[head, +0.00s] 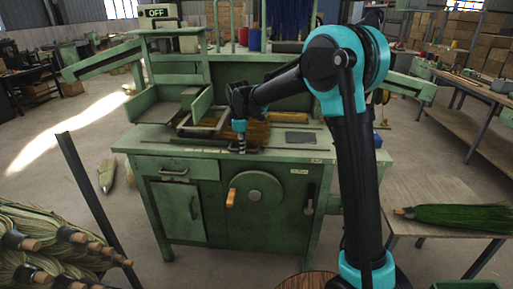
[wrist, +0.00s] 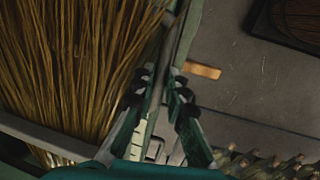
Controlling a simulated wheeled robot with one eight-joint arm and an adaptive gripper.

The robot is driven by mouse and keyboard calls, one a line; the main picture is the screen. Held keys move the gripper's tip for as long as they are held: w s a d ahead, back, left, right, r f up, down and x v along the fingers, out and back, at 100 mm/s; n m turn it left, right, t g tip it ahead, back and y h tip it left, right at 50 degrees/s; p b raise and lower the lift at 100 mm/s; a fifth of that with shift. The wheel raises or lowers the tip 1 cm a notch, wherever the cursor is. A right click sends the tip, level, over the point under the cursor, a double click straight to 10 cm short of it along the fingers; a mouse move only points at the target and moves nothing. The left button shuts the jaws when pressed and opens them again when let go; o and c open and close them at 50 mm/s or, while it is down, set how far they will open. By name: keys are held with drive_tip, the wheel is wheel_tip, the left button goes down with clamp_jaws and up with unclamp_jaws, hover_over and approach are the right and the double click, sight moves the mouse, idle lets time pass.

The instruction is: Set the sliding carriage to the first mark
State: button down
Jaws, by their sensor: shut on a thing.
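My gripper (head: 240,148) reaches down to the front edge of the green winding machine's top (head: 150,139). In the wrist view its two fingers (wrist: 168,95) are close together, shut on a small part that they mostly hide; I take it to be the sliding carriage. A pale strip (wrist: 140,138) with what look like marks lies beside the left finger. I cannot tell which mark the carriage stands at.
Straw bristles (wrist: 75,65) lie left of my fingers, on the machine top. An orange crank handle (head: 231,198) is on the machine's front. A green broom (head: 460,216) lies on the right-hand table. Broom bundles (head: 40,245) fill the lower left. A sign (head: 157,13) reads OFF.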

drive_tip(key=shift+a, duration=1.2)
drive_tip(key=c, duration=1.5)
unclamp_jaws()
drive_tip(key=shift+c, duration=0.2)
wheel_tip(320, 180, up, 12)
drive_tip(key=s, duration=0.2)
drive_tip(key=shift+s, duration=0.15)
drive_tip(key=shift+f, duration=0.1)
